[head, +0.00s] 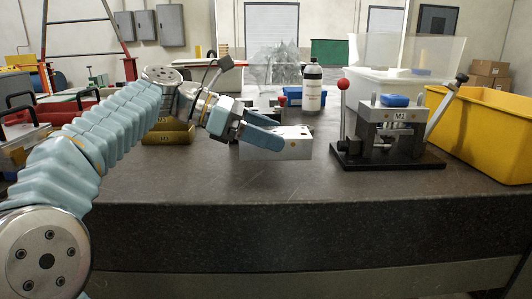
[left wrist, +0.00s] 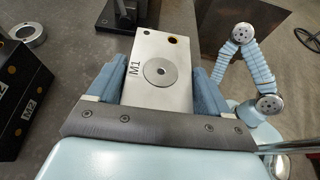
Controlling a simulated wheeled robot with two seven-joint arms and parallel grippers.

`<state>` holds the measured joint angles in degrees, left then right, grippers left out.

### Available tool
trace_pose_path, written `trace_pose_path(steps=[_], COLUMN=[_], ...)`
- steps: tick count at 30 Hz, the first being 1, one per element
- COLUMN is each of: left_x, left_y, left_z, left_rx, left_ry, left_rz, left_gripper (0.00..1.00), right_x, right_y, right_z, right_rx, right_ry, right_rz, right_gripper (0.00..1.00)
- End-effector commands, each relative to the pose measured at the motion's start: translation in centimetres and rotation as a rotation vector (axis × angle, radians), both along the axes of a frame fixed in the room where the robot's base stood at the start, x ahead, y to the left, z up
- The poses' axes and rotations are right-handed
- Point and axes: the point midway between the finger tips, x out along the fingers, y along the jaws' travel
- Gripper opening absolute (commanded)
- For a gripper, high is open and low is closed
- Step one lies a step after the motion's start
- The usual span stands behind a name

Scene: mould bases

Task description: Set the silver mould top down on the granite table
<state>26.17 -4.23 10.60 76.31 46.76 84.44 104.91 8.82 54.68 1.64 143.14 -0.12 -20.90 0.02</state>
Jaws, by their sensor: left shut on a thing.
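The silver mould top (head: 283,149) is a flat metal block at the table's middle. In the left wrist view it (left wrist: 150,75) bears the mark M1, a round disc and two holes at its far end. My left gripper (head: 268,132) is shut on it, with blue fingers along both sides, also in the left wrist view (left wrist: 155,88). The block is low over the granite table (head: 300,190); I cannot tell whether it touches. My right gripper is not in view.
Right of the block stands a press-like fixture (head: 395,115) marked M1, with a red-knobbed lever. A brass-coloured block (head: 170,135) is at left. The front table is clear.

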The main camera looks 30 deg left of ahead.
Motion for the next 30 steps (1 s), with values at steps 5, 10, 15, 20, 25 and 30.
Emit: trace_pose_path(steps=[5, 10, 15, 20, 25, 30], left_x=[0.8, 0.8, 0.8, 0.8, 0.8, 0.8], left_y=[0.6, 0.6, 0.6, 0.6, 0.6, 0.6], left_z=[-3.0, -4.2, -4.1, -4.3, -4.5, -4.5], left_rx=[-0.002, -0.003, -0.002, -0.002, 0.0, -0.001], left_ry=[0.001, -0.001, -0.003, -0.001, 0.001, 0.002], left_rz=[0.001, 0.002, 0.001, 0.001, 0.0, 0.001], left_gripper=[0.0, 0.0, 0.0, 0.0, 0.97, 1.0], right_x=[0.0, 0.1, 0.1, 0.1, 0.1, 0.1], right_y=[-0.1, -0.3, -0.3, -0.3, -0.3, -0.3], right_z=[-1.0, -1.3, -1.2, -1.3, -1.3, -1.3], right_rx=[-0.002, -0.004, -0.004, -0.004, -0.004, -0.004], right_ry=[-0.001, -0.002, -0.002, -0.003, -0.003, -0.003], right_rz=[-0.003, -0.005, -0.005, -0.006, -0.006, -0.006], right_gripper=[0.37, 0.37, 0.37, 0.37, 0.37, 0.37])
